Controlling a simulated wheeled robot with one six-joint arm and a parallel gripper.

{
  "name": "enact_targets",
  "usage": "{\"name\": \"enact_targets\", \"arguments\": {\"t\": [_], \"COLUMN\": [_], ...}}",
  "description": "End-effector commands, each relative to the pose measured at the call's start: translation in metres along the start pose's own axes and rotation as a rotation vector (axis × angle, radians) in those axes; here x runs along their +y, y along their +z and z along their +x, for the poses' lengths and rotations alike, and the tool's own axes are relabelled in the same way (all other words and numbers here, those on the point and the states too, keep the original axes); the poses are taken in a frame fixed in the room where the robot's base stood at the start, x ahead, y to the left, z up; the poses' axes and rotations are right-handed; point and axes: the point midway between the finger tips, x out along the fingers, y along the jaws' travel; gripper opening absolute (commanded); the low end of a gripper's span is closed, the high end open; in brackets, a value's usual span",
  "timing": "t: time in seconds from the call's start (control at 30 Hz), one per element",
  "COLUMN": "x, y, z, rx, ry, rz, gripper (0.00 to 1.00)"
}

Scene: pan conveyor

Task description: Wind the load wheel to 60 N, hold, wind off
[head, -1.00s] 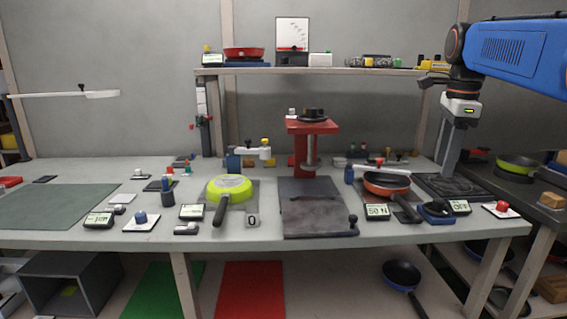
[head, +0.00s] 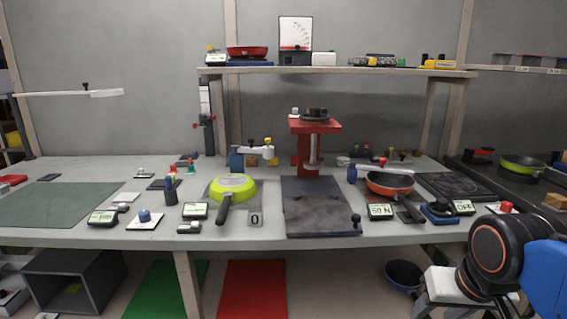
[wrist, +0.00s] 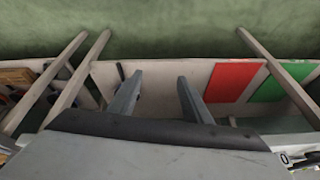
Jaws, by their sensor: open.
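A red press (head: 306,150) stands at the back middle of the bench with a round black wheel (head: 314,113) on top. A low blue and black round knob (head: 438,211) sits at the bench's right front. I cannot tell for sure which is the load wheel. Between the knob and an orange pan (head: 390,183), a small display (head: 380,211) seems to read 50 N. Another display (head: 463,207) seems to read OFF. My gripper (wrist: 160,95) is open and empty in the wrist view, its fingers apart. In the head view my arm hangs low at the right, by the bench's front edge.
A green pan (head: 233,186) lies left of a dark plate (head: 320,205). A red button (head: 506,207) is at the right front corner, partly behind my arm. A shelf (head: 340,70) runs above the back. A blue pan (head: 404,274) lies under the bench.

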Motion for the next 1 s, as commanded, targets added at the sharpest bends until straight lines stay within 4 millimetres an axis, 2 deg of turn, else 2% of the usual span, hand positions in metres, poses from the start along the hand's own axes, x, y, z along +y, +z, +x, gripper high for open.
{"name": "enact_targets", "arguments": {"t": [0.1, 0.2, 1.0], "x": [0.0, 0.0, 0.0], "y": [0.019, 0.025, 0.025], "z": [0.012, 0.017, 0.017], "rx": [0.016, 0.024, 0.024], "ry": [-0.006, -0.008, -0.008], "rz": [-0.096, -0.135, -0.141], "gripper": [0.45, 0.45, 0.45]}}
